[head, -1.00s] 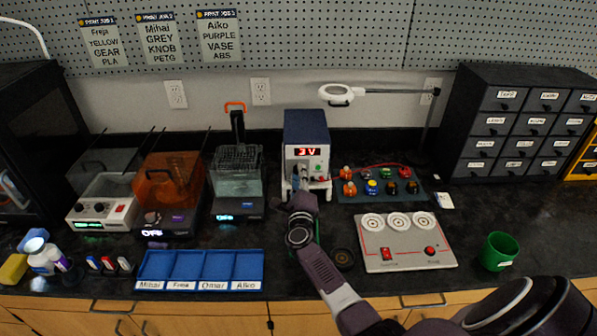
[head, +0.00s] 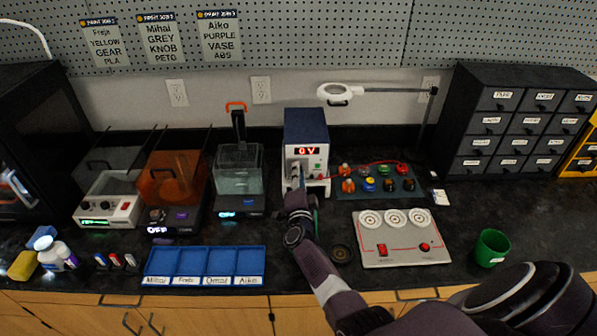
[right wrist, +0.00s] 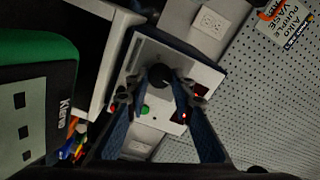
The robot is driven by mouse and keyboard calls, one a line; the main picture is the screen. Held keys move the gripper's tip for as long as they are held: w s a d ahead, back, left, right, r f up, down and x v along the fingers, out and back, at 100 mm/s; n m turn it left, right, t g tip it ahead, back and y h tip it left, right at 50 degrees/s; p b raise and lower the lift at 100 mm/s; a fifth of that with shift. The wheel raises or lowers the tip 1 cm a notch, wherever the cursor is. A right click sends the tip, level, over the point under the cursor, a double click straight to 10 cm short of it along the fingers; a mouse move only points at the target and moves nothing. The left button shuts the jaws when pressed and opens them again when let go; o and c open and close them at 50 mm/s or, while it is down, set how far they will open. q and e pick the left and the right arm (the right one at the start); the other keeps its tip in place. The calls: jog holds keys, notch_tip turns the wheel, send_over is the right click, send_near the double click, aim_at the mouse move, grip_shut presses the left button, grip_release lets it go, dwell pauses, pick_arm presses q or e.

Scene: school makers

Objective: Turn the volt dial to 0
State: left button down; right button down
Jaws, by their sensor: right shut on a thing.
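The power supply (head: 306,133) is a dark blue box with a white front, standing against the back wall in the head view. Its red display (head: 306,151) reads 0 V. My right gripper (head: 297,182) is at the left part of the front panel and covers the volt dial there. In the right wrist view the black round dial (right wrist: 160,76) lies between the two blue-grey fingers of the right gripper (right wrist: 155,92), which is shut on it. The dial's marking is too small to read. My left gripper is not in view.
A blue sorting tray (head: 205,283) lies at front left. A grey panel with three round sockets (head: 401,245) and a green cup (head: 491,247) are at the right. A board of coloured knobs (head: 376,193) lies close right of the supply. A magnifier lamp (head: 340,94) hangs above.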

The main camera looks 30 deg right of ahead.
jog(key=shift+f+n, duration=0.1)
jog(key=shift+n, duration=0.8)
jog(key=c, duration=1.7)
grip_release()
jog(key=shift+o, duration=0.2)
jog(key=shift+v, duration=3.75)
